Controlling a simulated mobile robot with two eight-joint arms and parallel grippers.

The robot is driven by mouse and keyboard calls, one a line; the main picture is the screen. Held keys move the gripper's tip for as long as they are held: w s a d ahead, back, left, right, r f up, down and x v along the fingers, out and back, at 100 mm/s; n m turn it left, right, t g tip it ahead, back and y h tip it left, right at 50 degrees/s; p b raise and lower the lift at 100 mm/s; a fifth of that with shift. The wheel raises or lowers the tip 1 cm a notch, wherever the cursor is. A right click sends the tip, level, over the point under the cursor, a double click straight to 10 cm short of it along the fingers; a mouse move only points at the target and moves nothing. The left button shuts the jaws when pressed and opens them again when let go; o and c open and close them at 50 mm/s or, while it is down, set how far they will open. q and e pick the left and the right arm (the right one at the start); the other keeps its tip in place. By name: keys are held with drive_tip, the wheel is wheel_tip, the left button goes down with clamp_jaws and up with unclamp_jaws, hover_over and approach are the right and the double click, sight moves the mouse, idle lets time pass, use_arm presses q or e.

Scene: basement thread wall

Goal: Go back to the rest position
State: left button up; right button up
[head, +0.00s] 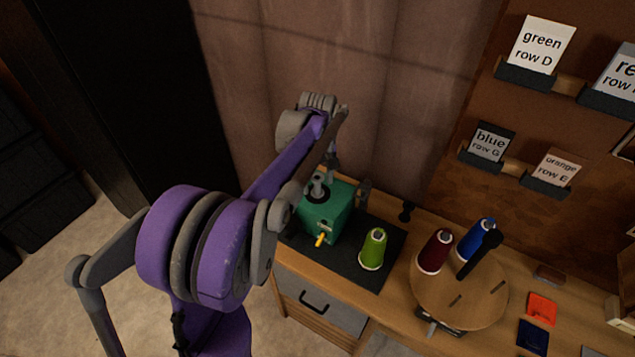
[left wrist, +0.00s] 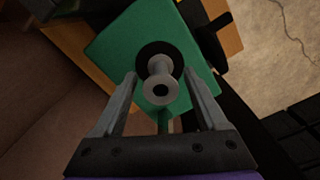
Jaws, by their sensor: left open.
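My left arm comes in from the left in the head view. Its gripper (head: 331,165) points down over the green box-shaped machine (head: 338,217) on the bench. In the left wrist view the two fingers of my left gripper (left wrist: 160,77) are apart, one on each side of a grey spindle (left wrist: 160,90) standing on the green machine (left wrist: 118,50). I cannot tell whether the fingers touch the spindle. My right gripper is not in view.
A green thread cone (head: 373,250) stands on the dark mat (head: 378,279) beside the machine. A round wooden stand (head: 440,299) holds a dark red cone (head: 434,251) and a blue cone (head: 476,240). Labelled shelves (head: 525,76) hang on the right wall. Floor (head: 50,285) shows clear at left.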

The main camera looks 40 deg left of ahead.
use_arm(q)
wheel_tip(320, 180, up, 10)
idle(0.3)
drive_tip(key=shift+d+f, duration=0.1)
drive_tip(key=shift+f, duration=0.05)
drive_tip(key=s+d+f+m+t, duration=0.2)
drive_tip(key=s+d+f+m, duration=0.3)
drive_tip(key=s+d, duration=0.3)
drive_tip(key=s+d+f+m+t, duration=0.3)
drive_tip(key=s+d+f+m, duration=0.3)
drive_tip(key=s+d+m, duration=0.2)
drive_tip(key=shift+s+d+f+t, duration=0.2)
drive_tip(key=shift+s+d+t, duration=0.1)
drive_tip(key=shift+s+d, duration=0.7)
